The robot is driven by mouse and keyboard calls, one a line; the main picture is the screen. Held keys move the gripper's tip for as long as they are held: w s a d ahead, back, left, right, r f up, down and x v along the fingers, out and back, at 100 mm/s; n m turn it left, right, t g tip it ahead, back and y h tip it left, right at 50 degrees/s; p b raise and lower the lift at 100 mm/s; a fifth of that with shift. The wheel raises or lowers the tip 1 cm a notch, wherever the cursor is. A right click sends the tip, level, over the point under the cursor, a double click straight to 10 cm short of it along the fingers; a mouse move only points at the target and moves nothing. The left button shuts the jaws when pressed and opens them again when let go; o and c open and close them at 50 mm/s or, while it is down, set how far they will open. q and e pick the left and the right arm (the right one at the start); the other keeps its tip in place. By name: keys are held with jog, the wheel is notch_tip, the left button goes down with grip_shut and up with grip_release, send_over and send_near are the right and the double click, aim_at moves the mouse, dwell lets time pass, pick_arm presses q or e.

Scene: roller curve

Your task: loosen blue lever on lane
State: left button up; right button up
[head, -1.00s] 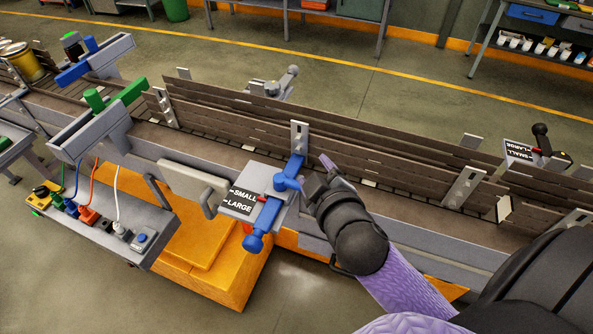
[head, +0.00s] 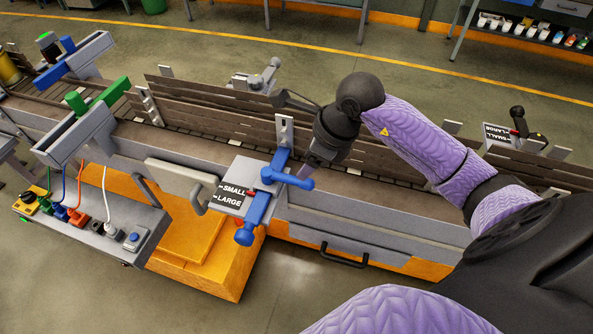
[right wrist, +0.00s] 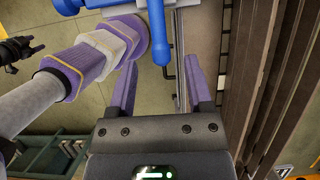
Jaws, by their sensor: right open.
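The blue lever (head: 290,178) sits on top of a blue clamp bar by the grey plate marked SMALL and LARGE (head: 229,197), at the lane's near side. Its handle points right in the head view. My right gripper (head: 306,171) is beside the handle's right end, over the lane, with its fingers pointing down. In the right wrist view, the blue handle (right wrist: 157,32) points toward the gap between the open fingers of my right gripper (right wrist: 162,68). The handle's tip is just beyond the fingertips; contact cannot be told.
The lane (head: 350,190) has brown guide rails (head: 225,112) behind my right gripper. A second blue clamp knob (head: 245,236) is just below the lever. A green lever (head: 108,97) and a socket panel (head: 95,220) are at left. Open floor lies in front.

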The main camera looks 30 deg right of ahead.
aim_at(295, 178)
jog(key=x, duration=0.6)
jog(key=shift+a, duration=0.15)
grip_shut()
dwell(1.1)
